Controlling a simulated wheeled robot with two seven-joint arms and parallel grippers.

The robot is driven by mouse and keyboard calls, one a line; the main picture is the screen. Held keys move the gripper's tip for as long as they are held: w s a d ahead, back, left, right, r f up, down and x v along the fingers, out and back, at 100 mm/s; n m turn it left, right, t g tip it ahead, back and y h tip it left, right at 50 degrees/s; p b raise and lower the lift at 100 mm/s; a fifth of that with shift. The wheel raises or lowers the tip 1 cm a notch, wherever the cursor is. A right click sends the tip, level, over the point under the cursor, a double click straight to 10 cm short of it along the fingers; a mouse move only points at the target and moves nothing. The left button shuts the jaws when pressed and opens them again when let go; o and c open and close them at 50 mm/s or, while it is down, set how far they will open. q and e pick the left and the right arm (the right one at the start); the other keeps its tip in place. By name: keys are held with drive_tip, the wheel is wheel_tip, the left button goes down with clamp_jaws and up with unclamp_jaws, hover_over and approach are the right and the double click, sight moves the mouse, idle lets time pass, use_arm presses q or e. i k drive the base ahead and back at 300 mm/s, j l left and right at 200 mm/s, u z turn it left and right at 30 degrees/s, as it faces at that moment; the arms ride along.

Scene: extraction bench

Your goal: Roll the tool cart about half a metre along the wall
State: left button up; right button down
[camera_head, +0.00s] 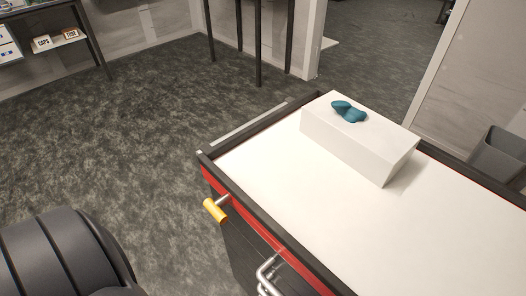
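The tool cart (255,222) stands at the centre and right, with a white top, a dark raised rim and a red band below it. A yellow cylindrical grip (215,210) sticks out from its near left corner on a short metal stub. A bent chrome bar (268,277) shows on the near side, cut off by the bottom edge. A white box (357,140) lies on the cart top with a teal rounded object (349,111) on it. Neither of my grippers is in view.
Dark grey carpet (130,130) is open to the left of the cart. A shelf with small labelled boxes (42,42) stands at the far left. Dark table legs (258,45) stand beyond the cart. A grey bin (500,155) is at the right by a pale wall panel.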

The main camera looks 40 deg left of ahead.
sight(442, 226)
drive_tip(key=j+z, duration=0.15)
drive_tip(key=j, duration=0.45)
drive_tip(key=j+z, duration=0.15)
drive_tip(key=j, duration=0.4)
drive_tip(key=j+z, duration=0.2)
drive_tip(key=j, duration=0.4)
drive_tip(key=k+j+z, duration=0.15)
drive_tip(key=j, duration=0.4)
drive_tip(key=j+z, duration=0.15)
drive_tip(key=j, duration=0.4)
drive_tip(key=i+j+z, duration=0.1)
drive_tip(key=j, duration=0.3)
